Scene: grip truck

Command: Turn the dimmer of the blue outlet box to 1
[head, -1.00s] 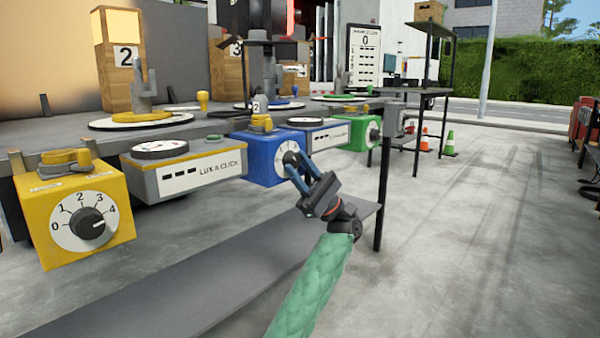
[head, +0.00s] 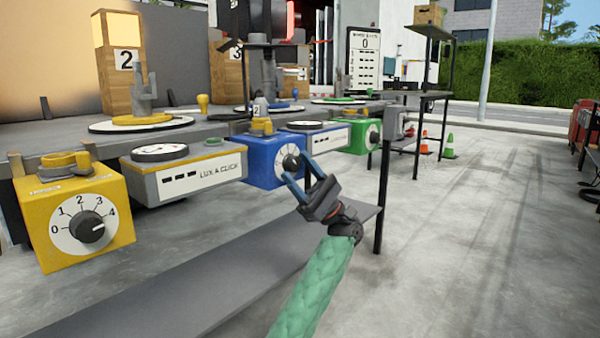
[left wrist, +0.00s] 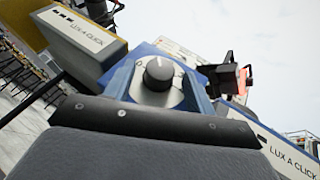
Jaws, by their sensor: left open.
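The blue outlet box (head: 262,168) hangs at the front edge of the bench in the head view. Its dark dimmer knob (head: 291,162) sits on a white dial on the front face. My left gripper (head: 294,168) is in front of the dial, its two blue fingers spread apart. In the left wrist view the knob (left wrist: 159,73) stands between the open fingers, with its pointer mark toward the top of that picture. The fingers do not visibly press on the knob. The dial numbers are too small or hidden to read. My right gripper is not in view.
A yellow box (head: 70,215) with a numbered dial is at the left. A grey Lux A Click box (head: 183,178) and a green box (head: 362,137) flank the blue one. A lower shelf (head: 215,275) runs beneath. Open floor lies to the right.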

